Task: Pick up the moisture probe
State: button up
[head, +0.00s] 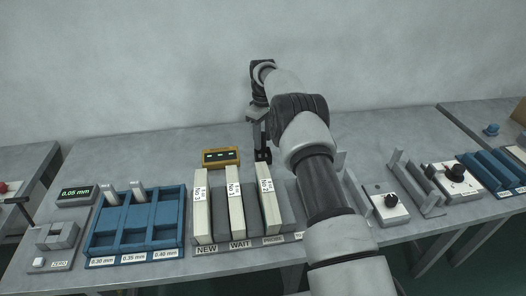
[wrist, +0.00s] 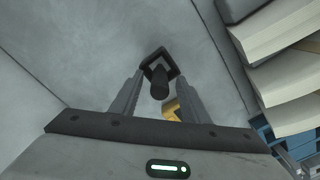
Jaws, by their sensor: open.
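A dark piece with a square, frame-like end and a round black stem, apparently the moisture probe (wrist: 159,84), shows in the wrist view between and just beyond my fingers. My gripper (wrist: 155,82) is open, with one finger on each side of the stem. I cannot tell whether either finger touches it. In the head view my gripper (head: 260,143) points down at the back of the table, right of a yellow block with small lights (head: 221,157). A small dark part, apparently the probe (head: 264,156), shows at the fingertips, partly hidden.
Pale upright slabs (head: 235,205) stand in a grey rack marked NEW and WAIT, just in front of my gripper. A blue tray (head: 136,238) stands to the left. A knob box (head: 389,207) stands to the right. The table behind the blue tray is clear.

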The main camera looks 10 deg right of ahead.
notch_tip(320, 180, down, 2)
jog(key=shift+f, duration=0.15)
grip_shut()
notch_tip(320, 180, up, 10)
jog(key=shift+r+p, duration=0.1)
jog(key=shift+p, duration=0.3)
